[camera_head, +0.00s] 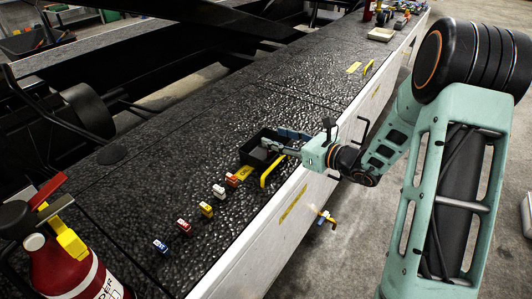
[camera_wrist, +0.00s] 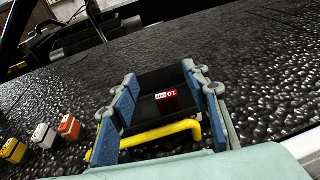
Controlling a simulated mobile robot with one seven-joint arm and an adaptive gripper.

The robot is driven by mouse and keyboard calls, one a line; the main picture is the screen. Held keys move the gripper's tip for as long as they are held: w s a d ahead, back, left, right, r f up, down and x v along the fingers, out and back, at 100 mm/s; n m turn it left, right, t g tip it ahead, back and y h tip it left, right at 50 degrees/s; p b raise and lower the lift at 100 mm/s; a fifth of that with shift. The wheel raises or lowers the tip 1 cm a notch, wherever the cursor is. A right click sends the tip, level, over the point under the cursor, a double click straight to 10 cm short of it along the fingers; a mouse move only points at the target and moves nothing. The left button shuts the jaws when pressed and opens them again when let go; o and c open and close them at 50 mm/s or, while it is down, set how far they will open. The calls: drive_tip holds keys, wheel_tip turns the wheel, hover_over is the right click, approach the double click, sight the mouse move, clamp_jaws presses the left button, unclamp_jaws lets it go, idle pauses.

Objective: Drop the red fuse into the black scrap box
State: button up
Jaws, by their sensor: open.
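My gripper (camera_wrist: 165,88) is open, with its blue-padded fingers spread apart over the black scrap box (camera_wrist: 152,77). The box also shows in the head view (camera_head: 252,141), where my gripper (camera_head: 268,146) reaches in from the right. A red fuse (camera_wrist: 170,104) with a white-lettered top shows between the fingers in the wrist view, within the outline of the box and apart from both pads. Its lower part is dark, and I cannot tell if it rests on the box floor. The head view hides this fuse.
A row of fuses stands on the dark textured deck: blue (camera_head: 160,246), red (camera_head: 184,227), yellow (camera_head: 206,209), white (camera_head: 219,191) and orange-red (camera_head: 232,180). A yellow handle (camera_head: 271,173) is at the deck edge beside the box. A fire extinguisher (camera_head: 65,262) stands at front left.

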drive_tip(key=shift+s+d, duration=0.1)
drive_tip(key=v, duration=1.1)
drive_tip(key=shift+s+d+r, duration=0.2)
drive_tip(key=shift+s, duration=0.05)
